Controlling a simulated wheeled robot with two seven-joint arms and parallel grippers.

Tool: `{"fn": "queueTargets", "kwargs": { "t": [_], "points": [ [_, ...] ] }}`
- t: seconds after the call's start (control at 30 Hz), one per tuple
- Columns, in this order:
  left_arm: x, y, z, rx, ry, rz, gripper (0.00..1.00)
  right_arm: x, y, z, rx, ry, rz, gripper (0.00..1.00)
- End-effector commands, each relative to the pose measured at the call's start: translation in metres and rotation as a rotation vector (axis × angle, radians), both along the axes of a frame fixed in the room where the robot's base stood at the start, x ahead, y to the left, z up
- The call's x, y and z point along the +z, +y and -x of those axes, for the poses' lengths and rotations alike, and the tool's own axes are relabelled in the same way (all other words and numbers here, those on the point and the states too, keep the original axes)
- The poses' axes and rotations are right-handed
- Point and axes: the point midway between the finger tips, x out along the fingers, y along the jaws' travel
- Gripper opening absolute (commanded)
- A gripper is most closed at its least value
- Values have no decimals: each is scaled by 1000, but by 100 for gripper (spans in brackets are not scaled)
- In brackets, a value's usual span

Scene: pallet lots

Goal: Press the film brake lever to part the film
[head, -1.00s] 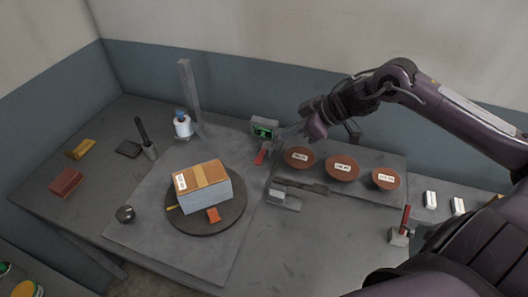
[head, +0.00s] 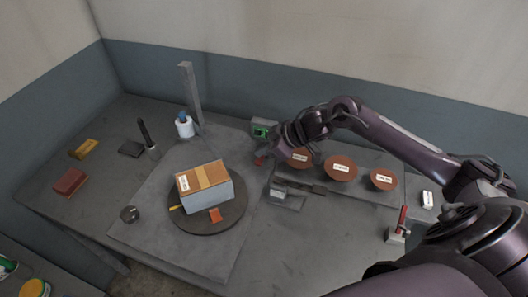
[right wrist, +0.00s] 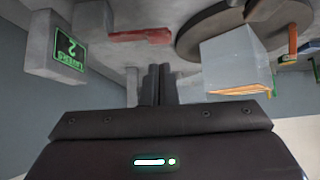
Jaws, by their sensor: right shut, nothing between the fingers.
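Two red levers show; the frames do not mark which is the film brake. One red lever (head: 260,160) sits by the small green-lit display (head: 264,129); it also shows in the right wrist view (right wrist: 140,36). The other red lever (head: 403,218) stands upright on a grey base at the right. The white film roll (head: 185,127) is by the grey post. A wrapped-looking box (head: 208,193) sits on the round turntable (head: 222,222). My right gripper (head: 271,157) is shut and empty, close to the display-side lever; contact cannot be told. Its fingers (right wrist: 158,84) are together. My left gripper is out of view.
Several brown discs with labels, such as the middle one (head: 340,168), stand in a row beside my right arm. A grey bracket (head: 285,197) lies in front of them. Red and yellow blocks (head: 70,182) are at the far left.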

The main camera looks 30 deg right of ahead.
Motion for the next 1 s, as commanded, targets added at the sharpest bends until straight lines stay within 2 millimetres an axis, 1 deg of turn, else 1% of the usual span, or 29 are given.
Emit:
{"fn": "queueTargets", "kwargs": {
  "t": [0.03,0.1,0.2,0.3,0.63,0.8,1.0],
  "points": [
    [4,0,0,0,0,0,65,-6,1,1,-1,3,-2,0],
    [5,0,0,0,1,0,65,-14,0,1,-1,2,-2,0],
    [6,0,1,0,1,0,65,-21,0,1,0,1,-1,0],
    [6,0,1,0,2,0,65,-24,0,1,0,-1,-1,0],
    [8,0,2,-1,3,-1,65,-25,1,1,0,0,-2,0],
    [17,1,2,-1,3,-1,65,-39,7,6,0,1,-4,0],
    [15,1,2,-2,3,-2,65,-41,6,6,0,-1,-2,0]
  ]
}}
